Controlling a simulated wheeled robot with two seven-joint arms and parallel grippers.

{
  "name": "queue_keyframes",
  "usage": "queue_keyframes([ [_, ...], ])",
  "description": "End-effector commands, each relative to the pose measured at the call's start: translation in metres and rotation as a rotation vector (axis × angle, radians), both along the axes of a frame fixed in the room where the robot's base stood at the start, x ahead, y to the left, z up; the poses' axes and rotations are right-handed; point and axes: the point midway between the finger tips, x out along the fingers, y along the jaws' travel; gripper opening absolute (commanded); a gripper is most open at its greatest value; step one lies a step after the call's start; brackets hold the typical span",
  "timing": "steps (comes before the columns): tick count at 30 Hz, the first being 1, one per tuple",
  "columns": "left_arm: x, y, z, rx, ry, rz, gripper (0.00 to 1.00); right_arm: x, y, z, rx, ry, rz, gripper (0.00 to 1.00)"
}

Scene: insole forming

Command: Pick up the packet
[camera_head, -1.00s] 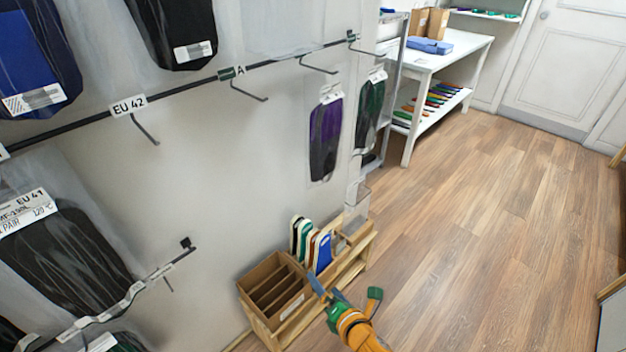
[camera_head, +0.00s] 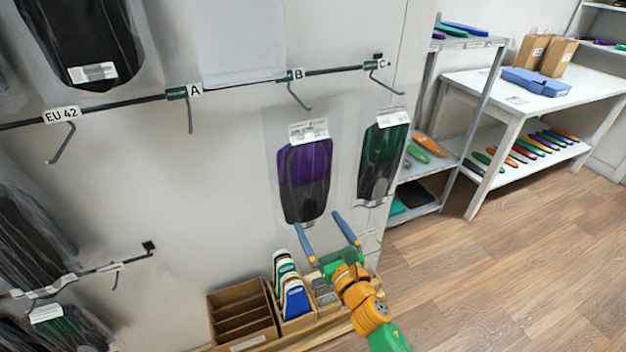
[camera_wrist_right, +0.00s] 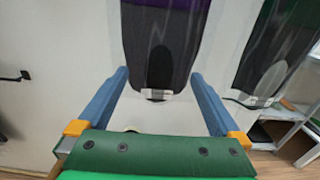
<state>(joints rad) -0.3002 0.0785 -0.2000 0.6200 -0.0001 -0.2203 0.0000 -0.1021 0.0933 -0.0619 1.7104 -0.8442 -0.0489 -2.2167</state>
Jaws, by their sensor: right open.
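A clear packet with a purple and black insole pair (camera_head: 304,180) hangs at the wall, with a white label at its top. In the right wrist view its dark lower end (camera_wrist_right: 158,55) shows between and beyond the fingers. A similar green and black packet (camera_head: 382,162) hangs just to its right; it also shows in the right wrist view (camera_wrist_right: 270,50). My right gripper (camera_head: 328,228) is open, its two blue fingers pointing up just below the purple packet. No grip on the packet shows. My left gripper is not in view.
A black rail (camera_head: 240,83) with hooks and labels runs along the wall; more black packets (camera_head: 82,40) hang at left. Below stand a wooden divided box (camera_head: 240,318) and upright insoles (camera_head: 290,290). Shelves and a white table (camera_head: 500,95) stand right; the floor is clear.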

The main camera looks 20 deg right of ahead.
Motion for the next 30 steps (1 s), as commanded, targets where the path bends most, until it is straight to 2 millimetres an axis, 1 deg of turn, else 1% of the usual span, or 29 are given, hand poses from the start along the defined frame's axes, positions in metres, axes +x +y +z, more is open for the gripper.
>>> queue_keyframes([
  [3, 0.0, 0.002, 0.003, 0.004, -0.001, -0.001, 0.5, 0.024, 0.0, 0.002, 0.005, 0.0, -0.001, 1.0],
  [6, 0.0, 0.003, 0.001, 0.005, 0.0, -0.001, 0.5, 0.042, -0.001, 0.0, 0.004, 0.0, -0.002, 1.0],
  [9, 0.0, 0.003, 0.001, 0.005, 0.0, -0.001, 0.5, 0.051, 0.0, 0.0, 0.005, 0.001, -0.001, 1.0],
  [14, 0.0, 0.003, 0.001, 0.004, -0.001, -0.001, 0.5, 0.051, 0.0, 0.0, 0.005, 0.001, -0.001, 1.0],
  [15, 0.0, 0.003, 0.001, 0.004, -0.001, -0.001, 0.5, 0.051, 0.0, 0.0, 0.005, 0.002, -0.001, 0.97],
  [17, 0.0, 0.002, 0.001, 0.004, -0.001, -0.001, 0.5, 0.051, 0.0, 0.0, 0.005, 0.002, -0.001, 0.81],
  [18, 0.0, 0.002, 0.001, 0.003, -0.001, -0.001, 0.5, 0.051, 0.0, 0.0, 0.005, 0.002, -0.001, 0.7],
  [20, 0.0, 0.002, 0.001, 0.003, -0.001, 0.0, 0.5, 0.051, 0.0, -0.001, 0.005, 0.002, -0.001, 0.54],
  [21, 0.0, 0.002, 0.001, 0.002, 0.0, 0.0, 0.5, 0.051, 0.0, -0.001, 0.005, 0.002, -0.001, 0.43],
  [23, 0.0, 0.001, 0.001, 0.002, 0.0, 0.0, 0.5, 0.05, 0.0, -0.001, 0.005, 0.002, -0.001, 0.27],
  [24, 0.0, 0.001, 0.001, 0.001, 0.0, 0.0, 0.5, 0.05, 0.0, 0.0, 0.005, 0.001, -0.001, 0.25],
  [30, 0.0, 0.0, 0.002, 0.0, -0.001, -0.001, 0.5, 0.05, 0.0, 0.001, 0.004, 0.002, -0.001, 0.25],
])
